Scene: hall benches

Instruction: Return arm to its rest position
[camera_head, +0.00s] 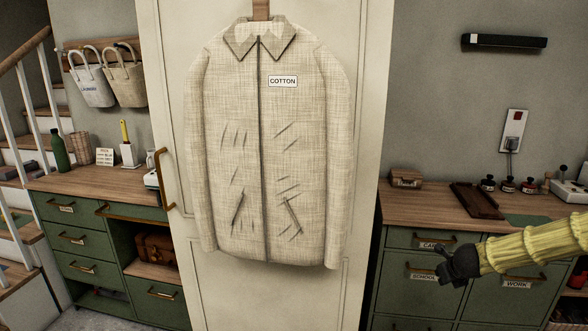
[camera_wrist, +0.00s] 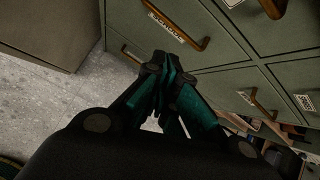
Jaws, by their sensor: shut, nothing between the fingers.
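My gripper (camera_head: 444,266) shows at the right of the head view, at the end of my yellow-sleeved arm. It is in front of the green drawers of the right bench. In the wrist view, my gripper (camera_wrist: 170,98) has its dark and teal fingers together, with nothing held between them. It points toward the floor and the drawer fronts, apart from the brass handles as far as I can see.
A beige jacket (camera_head: 262,150) labelled COTTON hangs on a cream door (camera_head: 365,60). The right bench (camera_head: 425,205) holds a tray (camera_head: 476,200) and small jars. The left bench (camera_head: 85,184) has green drawers. Stairs stand at the far left. Grey floor (camera_wrist: 45,95) is clear beside the drawers.

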